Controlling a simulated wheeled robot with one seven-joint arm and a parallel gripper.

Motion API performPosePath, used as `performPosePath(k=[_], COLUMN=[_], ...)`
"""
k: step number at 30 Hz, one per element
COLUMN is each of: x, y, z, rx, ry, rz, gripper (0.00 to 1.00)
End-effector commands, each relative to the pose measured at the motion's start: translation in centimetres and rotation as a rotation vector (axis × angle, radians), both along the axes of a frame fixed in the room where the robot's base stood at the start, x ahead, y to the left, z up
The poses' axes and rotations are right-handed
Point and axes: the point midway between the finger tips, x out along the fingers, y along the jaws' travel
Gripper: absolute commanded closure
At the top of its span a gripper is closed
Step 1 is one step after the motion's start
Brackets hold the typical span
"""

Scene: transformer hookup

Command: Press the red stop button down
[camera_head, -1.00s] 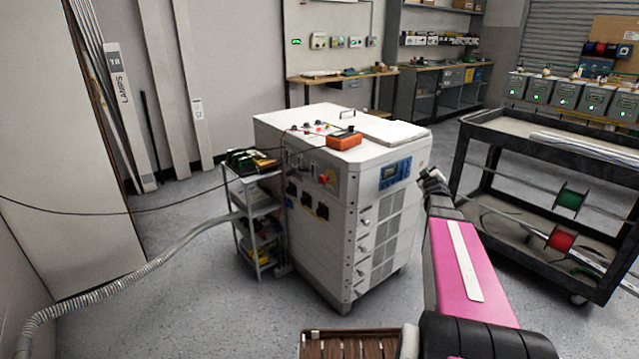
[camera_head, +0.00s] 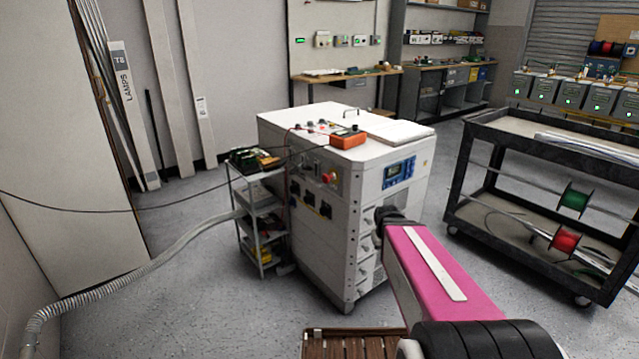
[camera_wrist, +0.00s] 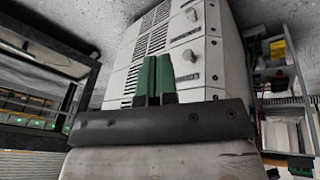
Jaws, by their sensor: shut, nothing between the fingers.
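The red stop button (camera_head: 328,177) is on the left face of the white cabinet (camera_head: 349,235), high up near the front corner. It does not show in the wrist view. My gripper (camera_head: 380,216) is in front of the cabinet, below and to the right of the button; my pink arm partly hides it. In the wrist view, its two green fingers (camera_wrist: 155,65) are together with nothing between them. They point toward the cabinet (camera_wrist: 190,40), which appears tilted. I cannot tell whether they touch it.
An orange meter (camera_head: 348,138) sits on the cabinet top. A small shelf cart (camera_head: 260,212) with equipment stands at the cabinet's left. A black cart (camera_head: 548,235) with wire spools stands to the right. A corrugated hose (camera_head: 135,262) lies at the left. The floor in front is mostly clear.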

Motion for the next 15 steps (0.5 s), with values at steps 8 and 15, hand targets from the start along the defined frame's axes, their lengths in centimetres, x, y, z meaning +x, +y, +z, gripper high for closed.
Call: performPosePath(k=[8, 15], x=[-2.8, -0.5], y=[5.4, 8.9], z=[-0.2, 1.4], rx=[-0.196, -0.491], ry=[0.263, 0.382], rz=[0.266, 0.575], gripper=[1.0, 1.0])
